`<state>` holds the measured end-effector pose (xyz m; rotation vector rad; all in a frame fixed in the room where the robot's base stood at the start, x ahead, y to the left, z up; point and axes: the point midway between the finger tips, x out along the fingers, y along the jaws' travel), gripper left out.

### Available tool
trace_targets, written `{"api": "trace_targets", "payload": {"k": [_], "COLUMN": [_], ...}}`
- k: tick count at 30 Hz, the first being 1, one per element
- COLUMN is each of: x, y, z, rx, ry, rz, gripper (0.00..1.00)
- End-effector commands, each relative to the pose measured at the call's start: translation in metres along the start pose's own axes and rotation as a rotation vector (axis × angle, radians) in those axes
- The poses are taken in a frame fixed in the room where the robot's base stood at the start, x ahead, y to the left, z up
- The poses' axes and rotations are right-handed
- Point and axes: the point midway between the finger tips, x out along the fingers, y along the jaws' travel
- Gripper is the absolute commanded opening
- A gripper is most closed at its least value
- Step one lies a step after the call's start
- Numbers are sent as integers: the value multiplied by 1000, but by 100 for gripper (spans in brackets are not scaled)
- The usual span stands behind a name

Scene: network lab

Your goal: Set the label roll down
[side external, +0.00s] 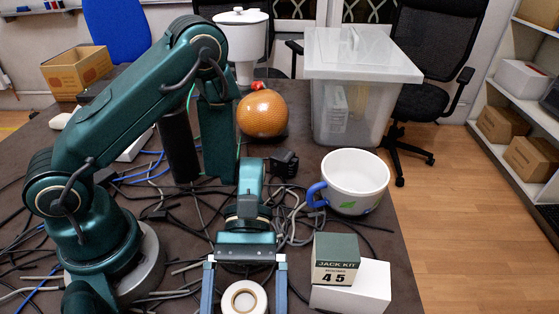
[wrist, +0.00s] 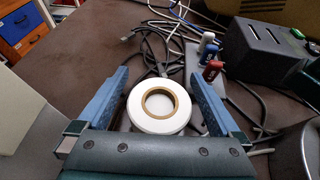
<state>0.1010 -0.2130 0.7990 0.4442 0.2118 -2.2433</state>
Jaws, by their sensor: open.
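The label roll is a white ring with a brown core. In the wrist view the label roll (wrist: 131,106) lies flat between the two blue fingers of my gripper (wrist: 160,100), with a gap visible on each side. In the side external view the label roll (side external: 232,298) shows at the bottom edge, between the fingers of my gripper (side external: 244,290). My gripper is open around the roll. The roll appears to rest on the dark table (side external: 405,285); its underside is hidden.
A white box with a green JACK KIT box (side external: 335,250) on it stands right of my gripper. A white mug (side external: 355,180) with a blue handle is behind it. Loose cables (side external: 300,215) cover much of the table. A clear lidded bin (side external: 365,110) stands at the back.

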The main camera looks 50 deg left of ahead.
Motion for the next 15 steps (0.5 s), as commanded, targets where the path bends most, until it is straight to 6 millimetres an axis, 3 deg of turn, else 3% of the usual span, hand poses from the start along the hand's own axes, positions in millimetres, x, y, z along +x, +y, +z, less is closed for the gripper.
{"api": "trace_targets", "payload": {"k": [5,15], "x": [-18,-88], "y": [2,2], "z": [1,0], "rx": [2,3], "ry": [-1,4], "rz": [9,8], "gripper": [100,100]}}
